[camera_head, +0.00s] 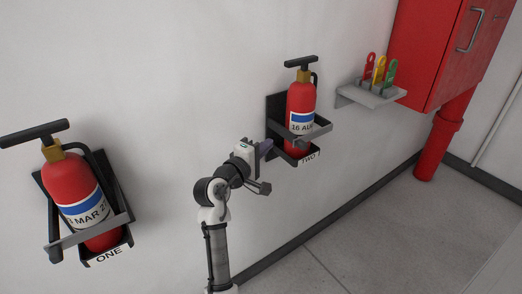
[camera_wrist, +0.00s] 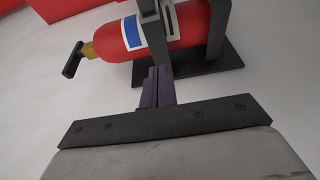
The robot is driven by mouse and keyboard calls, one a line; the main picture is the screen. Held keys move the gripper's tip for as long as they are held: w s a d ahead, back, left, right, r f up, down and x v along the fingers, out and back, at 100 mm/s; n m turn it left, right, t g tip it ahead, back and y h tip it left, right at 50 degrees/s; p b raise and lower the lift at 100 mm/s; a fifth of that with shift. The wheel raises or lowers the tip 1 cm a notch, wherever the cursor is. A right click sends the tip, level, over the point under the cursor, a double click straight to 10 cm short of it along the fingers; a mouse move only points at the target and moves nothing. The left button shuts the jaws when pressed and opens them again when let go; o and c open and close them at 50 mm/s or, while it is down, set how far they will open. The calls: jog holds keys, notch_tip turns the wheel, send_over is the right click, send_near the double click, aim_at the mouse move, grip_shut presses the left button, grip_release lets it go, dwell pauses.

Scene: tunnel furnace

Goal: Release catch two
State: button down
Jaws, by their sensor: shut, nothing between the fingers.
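Extinguisher two (camera_head: 301,102) is a red cylinder with a black handle and a label reading "16 AU…". It stands upright in a dark wall bracket (camera_head: 276,112) marked "TWO". A grey bar (camera_head: 317,133), which looks like catch two, crosses its front. My gripper (camera_head: 267,148) is shut and empty, just left of the bracket's lower part. In the wrist view the closed fingers (camera_wrist: 157,86) point at the dark bar (camera_wrist: 153,33) across the extinguisher (camera_wrist: 183,27). The fingertips are close to the bar's end; I cannot tell if they touch it.
Extinguisher one (camera_head: 75,190) sits in its bracket marked "ONE" at the left. A small shelf (camera_head: 369,96) with red, yellow and green tags is right of extinguisher two. A red cabinet (camera_head: 430,50) and red pipe (camera_head: 437,140) stand farther right. The floor (camera_head: 390,220) is clear.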

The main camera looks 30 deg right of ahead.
aim_at(291, 139)
jog(key=p+x, duration=0.1)
jog(key=x, duration=0.4)
jog(key=shift+s+d+r, duration=0.1)
jog(key=shift+d, duration=0.2)
jog(key=s, duration=0.2)
jog(key=shift+s+a+p, duration=0.1)
jog(key=shift+s+p, duration=0.2)
jog(key=shift+p, duration=0.05)
jog(key=shift+s, duration=0.6)
jog(key=shift+s+p, duration=0.15)
jog(key=shift+p, duration=0.25)
